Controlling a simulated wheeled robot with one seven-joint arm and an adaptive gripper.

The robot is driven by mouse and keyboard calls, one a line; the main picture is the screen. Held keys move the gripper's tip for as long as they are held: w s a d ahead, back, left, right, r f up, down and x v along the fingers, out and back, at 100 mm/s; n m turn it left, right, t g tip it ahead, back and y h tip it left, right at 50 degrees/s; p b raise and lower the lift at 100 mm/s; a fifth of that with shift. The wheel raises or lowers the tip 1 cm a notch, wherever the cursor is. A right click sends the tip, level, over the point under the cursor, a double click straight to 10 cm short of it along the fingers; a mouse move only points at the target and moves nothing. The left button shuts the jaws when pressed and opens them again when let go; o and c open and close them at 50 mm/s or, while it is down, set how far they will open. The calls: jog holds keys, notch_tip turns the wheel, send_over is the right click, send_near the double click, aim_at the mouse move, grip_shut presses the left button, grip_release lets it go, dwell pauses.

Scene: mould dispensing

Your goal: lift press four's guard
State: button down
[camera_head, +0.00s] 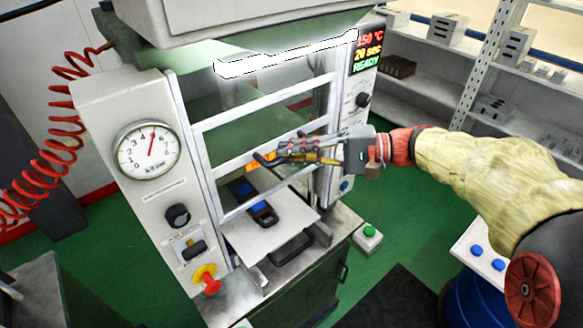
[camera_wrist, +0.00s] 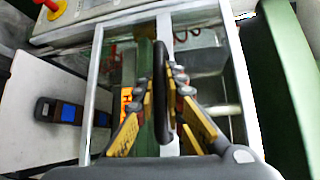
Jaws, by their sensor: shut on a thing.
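The press (camera_head: 110,100) has a guard (camera_head: 262,104), a clear panel in a pale metal frame, across its front between two white side columns. Its dark handle (camera_head: 263,159) sits on the guard's lower part. My gripper (camera_head: 290,152) is in front of the guard, shut on this handle. In the wrist view the dark handle (camera_wrist: 160,75) runs lengthwise between the yellow-and-grey fingers of my gripper (camera_wrist: 170,92), with the guard frame (camera_wrist: 97,85) behind. My fingers partly hide the handle. I cannot tell how far the guard is raised.
A white plate (camera_head: 247,238) below the guard bears a dark, blue-marked object (camera_head: 264,214). A red emergency button (camera_head: 210,283) and gauge (camera_head: 148,149) are on the left column. The display (camera_head: 367,50) reads READY.

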notch_tip(320, 180, up, 7)
jog(key=shift+f+p, duration=0.1)
jog(key=shift+p, duration=0.95)
jog(key=c, duration=1.8)
grip_release()
jog(key=shift+c, duration=0.2)
jog(key=shift+d, duration=0.15)
jog(key=v, duration=1.1)
jog(key=shift+d, duration=0.35)
jog(key=shift+s, duration=0.1)
